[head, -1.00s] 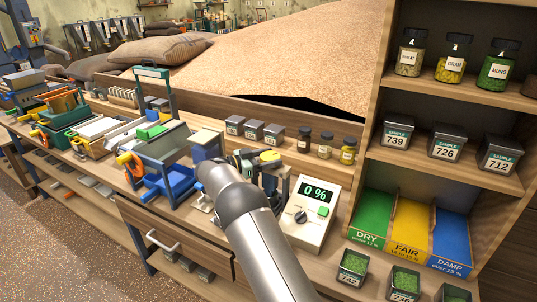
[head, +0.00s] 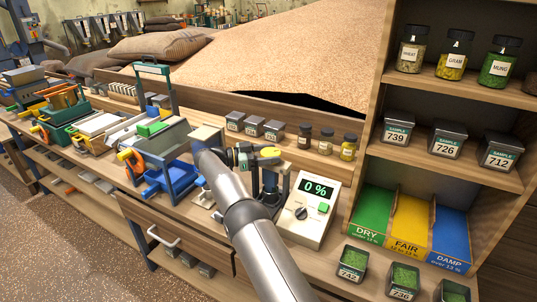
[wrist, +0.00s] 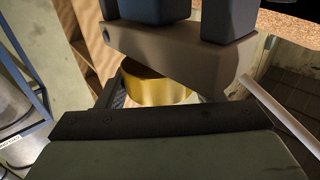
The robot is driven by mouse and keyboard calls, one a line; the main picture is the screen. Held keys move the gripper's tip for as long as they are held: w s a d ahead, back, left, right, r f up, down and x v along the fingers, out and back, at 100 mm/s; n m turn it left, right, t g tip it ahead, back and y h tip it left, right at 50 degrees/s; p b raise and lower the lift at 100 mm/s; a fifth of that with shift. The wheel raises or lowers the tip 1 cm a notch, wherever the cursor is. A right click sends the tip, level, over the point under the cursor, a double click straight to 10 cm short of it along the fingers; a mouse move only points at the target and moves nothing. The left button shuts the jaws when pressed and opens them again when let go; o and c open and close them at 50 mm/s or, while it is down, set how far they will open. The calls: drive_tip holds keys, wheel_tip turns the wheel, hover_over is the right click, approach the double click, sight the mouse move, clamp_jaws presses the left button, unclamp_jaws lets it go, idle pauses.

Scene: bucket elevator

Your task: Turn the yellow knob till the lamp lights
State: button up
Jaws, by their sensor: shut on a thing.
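I cannot make out a lamp or tell whether one is lit.
A white meter (head: 309,208) reading 0 % stands close on the right. A blue frame with trays (head: 170,175) stands to the left. Small sample tins (head: 253,126) and jars (head: 326,142) line the back. The shelf unit (head: 375,105) rises at the right.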

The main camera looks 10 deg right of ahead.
sight(270, 153)
drive_tip(key=shift+d+r, duration=0.1)
drive_tip(key=shift+r, duration=0.1)
drive_tip(key=o, duration=1)
drive_tip(key=shift+f, duration=0.1)
drive_tip(key=shift+r, duration=0.3)
drive_tip(key=r, duration=0.1)
drive_tip(key=r+b, duration=0.1)
drive_tip(key=r, duration=0.1)
drive_tip(key=shift+s, duration=0.25)
drive_tip(key=s+r+b, duration=0.1)
drive_tip(key=s+r, duration=0.2)
drive_tip(key=s, duration=0.1)
drive_tip(key=s+r+b, duration=0.2)
drive_tip(key=s+r, duration=0.1)
drive_tip(key=s, duration=0.2)
drive_tip(key=s+r+b, duration=0.1)
drive_tip(key=s+r, duration=0.2)
drive_tip(key=s, duration=0.1)
drive_tip(key=shift+s+r+b, duration=0.25)
drive_tip(key=shift+b, duration=0.05)
